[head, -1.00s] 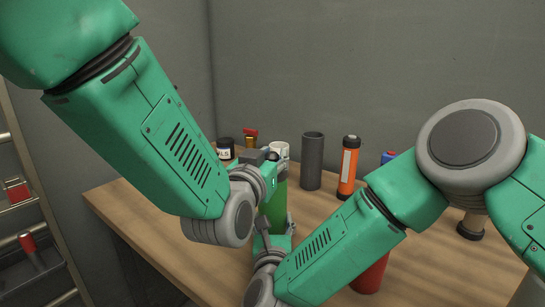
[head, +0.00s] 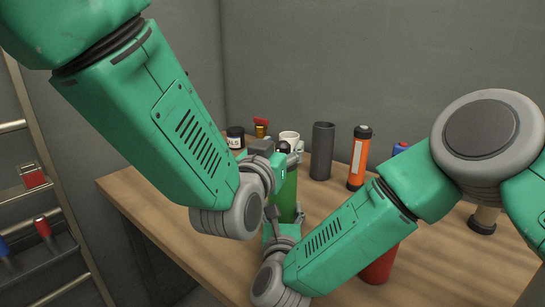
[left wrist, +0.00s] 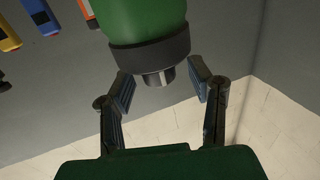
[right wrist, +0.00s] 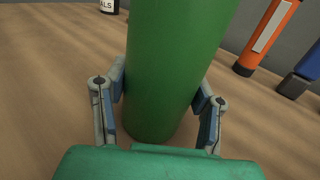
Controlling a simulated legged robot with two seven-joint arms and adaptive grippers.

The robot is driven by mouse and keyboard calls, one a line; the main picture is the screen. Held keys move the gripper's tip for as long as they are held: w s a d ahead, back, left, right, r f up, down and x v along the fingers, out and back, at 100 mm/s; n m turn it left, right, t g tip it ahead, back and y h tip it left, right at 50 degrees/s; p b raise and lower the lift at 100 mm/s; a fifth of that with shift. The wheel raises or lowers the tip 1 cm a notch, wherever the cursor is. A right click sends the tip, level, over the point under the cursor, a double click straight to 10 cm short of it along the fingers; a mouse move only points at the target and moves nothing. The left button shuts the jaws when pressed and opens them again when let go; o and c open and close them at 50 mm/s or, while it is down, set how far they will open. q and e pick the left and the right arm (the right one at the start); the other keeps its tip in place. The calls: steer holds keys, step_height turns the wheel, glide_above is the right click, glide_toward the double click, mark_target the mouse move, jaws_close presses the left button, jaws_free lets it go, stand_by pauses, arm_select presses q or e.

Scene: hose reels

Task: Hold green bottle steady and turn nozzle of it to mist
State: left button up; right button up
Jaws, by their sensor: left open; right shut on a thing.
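The green bottle (head: 286,197) stands upright on the table, partly hidden by my arms in the head view. In the left wrist view the bottle (left wrist: 145,18) appears upside down, with a dark collar (left wrist: 150,52) and a small grey nozzle (left wrist: 157,77). My left gripper (left wrist: 163,84) is open at the bottle's top, with a finger on each side of the nozzle and visible gaps. My right gripper (right wrist: 162,97) is shut on the lower body of the green bottle (right wrist: 170,65). Its fingertips are mostly hidden in the head view.
Behind the bottle stand a black-lidded jar (head: 235,138), a white mug (head: 289,136), a dark grey cylinder (head: 322,151) and an orange cylinder (head: 359,158). A red cylinder (head: 380,266) is close to my right forearm. A shelf rack (head: 40,190) is at the left.

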arm_select(q)
steer(key=v, duration=1.1)
arm_select(e)
steer(key=o, duration=1.5)
